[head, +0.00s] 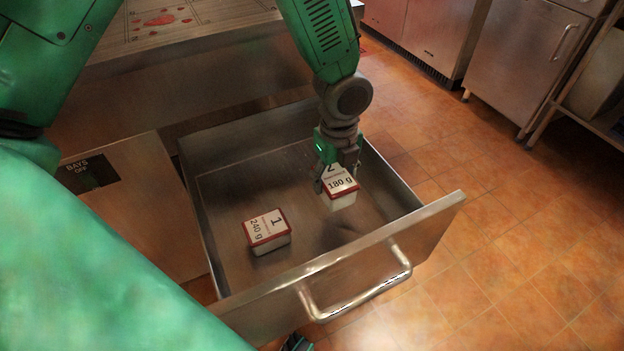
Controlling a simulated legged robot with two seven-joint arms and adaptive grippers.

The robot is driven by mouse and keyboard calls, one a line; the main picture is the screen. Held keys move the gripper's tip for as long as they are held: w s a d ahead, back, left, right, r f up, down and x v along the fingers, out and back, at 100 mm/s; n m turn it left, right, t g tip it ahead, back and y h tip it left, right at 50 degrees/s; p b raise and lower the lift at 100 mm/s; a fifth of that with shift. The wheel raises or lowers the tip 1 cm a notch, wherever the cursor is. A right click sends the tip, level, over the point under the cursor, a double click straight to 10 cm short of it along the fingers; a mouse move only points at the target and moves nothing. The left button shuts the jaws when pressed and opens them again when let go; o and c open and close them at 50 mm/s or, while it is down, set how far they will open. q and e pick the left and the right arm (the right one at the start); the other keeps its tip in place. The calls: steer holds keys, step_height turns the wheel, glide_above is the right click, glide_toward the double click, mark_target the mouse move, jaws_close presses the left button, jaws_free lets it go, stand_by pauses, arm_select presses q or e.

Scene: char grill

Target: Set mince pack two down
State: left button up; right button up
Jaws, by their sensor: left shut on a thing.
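Mince pack two (342,196), a white pack with a red-edged label reading 2 and 180 g, is in my left gripper (338,180). The gripper is shut on it from above, and its fingers cover part of the label. The pack is inside the open steel drawer (411,229), toward its right side. It seems to be a little above the drawer floor; a dark shadow lies below it. Of my right gripper, at most a small dark and green part shows at the bottom edge (297,343); its jaws cannot be made out.
Pack one (268,231), labelled 240 g, lies on the drawer floor to the left, apart from pack two. The drawer front has a bar handle (360,297). Bare floor shows between and behind the packs. The grill counter (200,50) stands above the drawer's back.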

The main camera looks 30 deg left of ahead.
mark_target(331, 173)
arm_select(q)
steer(key=f, duration=0.1)
steer(key=a+f+b, duration=0.1)
steer(key=f, duration=0.3)
steer(key=shift+a+f+b, duration=0.25)
steer(key=shift+b, duration=0.15)
steer(key=shift+a+f, duration=0.15)
steer(key=shift+f, duration=0.55)
steer(key=shift+d+f+b, duration=0.2)
steer(key=shift+f+b, duration=0.2)
steer(key=shift+f, duration=0.15)
steer(key=shift+d+f+b, duration=0.15)
steer(key=shift+f+b, duration=0.25)
steer(key=shift+f, duration=0.15)
steer(key=shift+d+f, duration=0.15)
steer(key=shift+d, duration=0.05)
steer(key=shift+a, duration=0.1)
steer(key=o, duration=1.4)
steer(key=shift+a, duration=0.3)
step_height(331, 173, up, 11)
steer(key=p, duration=0.4)
steer(key=shift+p, duration=0.35)
steer(key=shift+r, duration=0.35)
steer(key=shift+d+r, duration=0.25)
steer(key=shift+r, duration=0.05)
arm_select(e)
steer(key=shift+a+r, duration=0.45)
steer(key=shift+r, duration=0.35)
